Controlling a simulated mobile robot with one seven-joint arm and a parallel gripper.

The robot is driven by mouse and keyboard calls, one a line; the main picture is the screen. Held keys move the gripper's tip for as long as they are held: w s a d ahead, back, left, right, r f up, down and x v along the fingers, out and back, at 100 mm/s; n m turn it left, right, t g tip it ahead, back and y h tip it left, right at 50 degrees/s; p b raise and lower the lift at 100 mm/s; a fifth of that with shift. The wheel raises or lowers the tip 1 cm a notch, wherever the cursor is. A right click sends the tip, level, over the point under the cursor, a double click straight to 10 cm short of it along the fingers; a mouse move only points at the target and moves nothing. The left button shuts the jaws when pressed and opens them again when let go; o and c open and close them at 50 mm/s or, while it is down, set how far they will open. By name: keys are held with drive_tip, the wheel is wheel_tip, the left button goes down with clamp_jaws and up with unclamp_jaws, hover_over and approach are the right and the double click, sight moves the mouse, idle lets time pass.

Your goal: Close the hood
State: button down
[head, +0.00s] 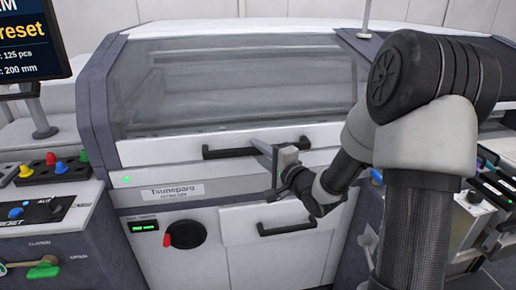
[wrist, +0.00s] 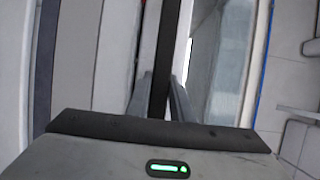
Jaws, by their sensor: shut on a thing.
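The hood (head: 240,85) of the machine is a large clear window in a pale frame, and in the head view it sits down over the machine's front. Its black bar handle (head: 228,152) runs along the lower front edge. My gripper (head: 268,150) is at the right part of this handle, its fingers pointing at it. In the wrist view the dark handle bar (wrist: 167,50) passes between the two fingers (wrist: 160,92), and the gripper is shut on it. Whether a small gap is left under the hood's lower edge cannot be told.
Below the hood are a lower drawer with a black handle (head: 285,229) and a red rotary switch (head: 182,236). A control panel with coloured knobs (head: 50,168) and a screen (head: 32,42) stand at left. Feeder parts (head: 492,185) are at right.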

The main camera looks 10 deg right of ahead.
drive_tip(key=s+r+g+p, duration=0.1)
drive_tip(key=s+r+p, duration=0.2)
drive_tip(key=r+p, duration=0.3)
drive_tip(key=shift+s+r+m+h+p, duration=0.15)
drive_tip(key=shift+r+m+h+p, duration=0.15)
drive_tip(key=shift+p, duration=0.95)
drive_tip(key=c, duration=1.6)
unclamp_jaws()
drive_tip(key=shift+f, duration=0.1)
drive_tip(key=shift+o, duration=0.2)
